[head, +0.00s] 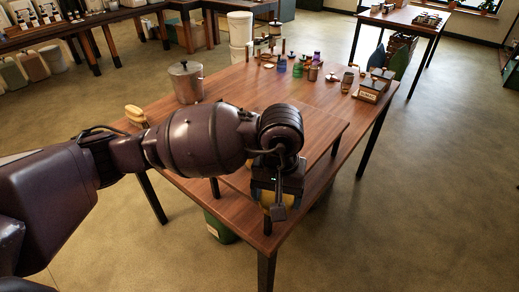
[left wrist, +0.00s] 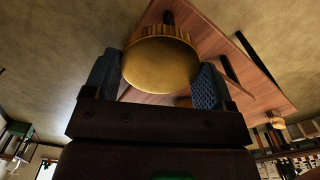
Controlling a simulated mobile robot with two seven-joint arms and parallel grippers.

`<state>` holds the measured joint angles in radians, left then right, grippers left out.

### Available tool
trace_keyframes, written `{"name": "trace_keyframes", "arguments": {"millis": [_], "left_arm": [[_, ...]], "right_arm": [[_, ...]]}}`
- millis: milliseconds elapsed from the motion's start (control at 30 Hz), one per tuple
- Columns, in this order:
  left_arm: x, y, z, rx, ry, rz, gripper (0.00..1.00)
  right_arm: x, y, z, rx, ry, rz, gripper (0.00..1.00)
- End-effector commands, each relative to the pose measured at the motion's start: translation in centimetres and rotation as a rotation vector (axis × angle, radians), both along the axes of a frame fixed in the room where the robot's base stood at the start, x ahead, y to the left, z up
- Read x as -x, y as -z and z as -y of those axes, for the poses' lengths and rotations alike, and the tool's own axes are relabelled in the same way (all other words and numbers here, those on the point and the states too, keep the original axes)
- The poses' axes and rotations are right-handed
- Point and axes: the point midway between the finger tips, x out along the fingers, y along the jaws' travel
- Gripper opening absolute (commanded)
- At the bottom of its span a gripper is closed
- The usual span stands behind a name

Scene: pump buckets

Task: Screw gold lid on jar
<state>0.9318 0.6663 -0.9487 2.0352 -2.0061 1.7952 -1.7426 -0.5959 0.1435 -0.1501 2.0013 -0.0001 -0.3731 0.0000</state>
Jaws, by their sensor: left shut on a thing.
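My left gripper (head: 274,205) is over the near corner of the wooden table (head: 330,178) in the head view. In the left wrist view it (left wrist: 158,70) is shut on a round gold lid (left wrist: 160,66) with a ribbed rim, one blue pad at each side. The lid is mostly hidden behind the gripper in the head view. Several small jars, among them a green jar (head: 281,66), a blue jar (head: 297,70) and a brown jar (head: 313,73), stand at the table's far side. I cannot tell which is the task's jar. My right gripper is not in view.
A metal pot (head: 187,84) stands at the table's left edge, near a yellow object (head: 136,115). Labelled boxes (head: 371,92) stand at the far right. White buckets (head: 240,32) are behind the table, a green container (head: 219,229) below it. The table's middle is largely clear.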

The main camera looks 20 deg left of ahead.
Motion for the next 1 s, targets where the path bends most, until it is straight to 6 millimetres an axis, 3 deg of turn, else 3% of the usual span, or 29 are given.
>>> {"name": "trace_keyframes", "arguments": {"millis": [100, 200, 400, 800, 1000], "left_arm": [[-0.6, 1.4, -5.1, -0.007, 0.065, -0.004, 0.55], [-1.2, 1.6, -8.3, -0.009, 0.067, -0.001, 0.55], [-1.9, 1.4, -12.1, -0.008, 0.041, 0.005, 0.55], [-2.0, 1.3, -13.0, -0.008, 0.032, 0.005, 0.55], [-2.1, 1.3, -13.0, -0.008, 0.032, 0.005, 0.55]], "right_arm": [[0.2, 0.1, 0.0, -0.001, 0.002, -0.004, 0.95], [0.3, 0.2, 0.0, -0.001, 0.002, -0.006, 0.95], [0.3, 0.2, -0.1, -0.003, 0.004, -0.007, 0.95], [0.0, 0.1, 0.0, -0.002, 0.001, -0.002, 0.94], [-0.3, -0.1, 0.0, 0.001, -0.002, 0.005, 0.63]]}}
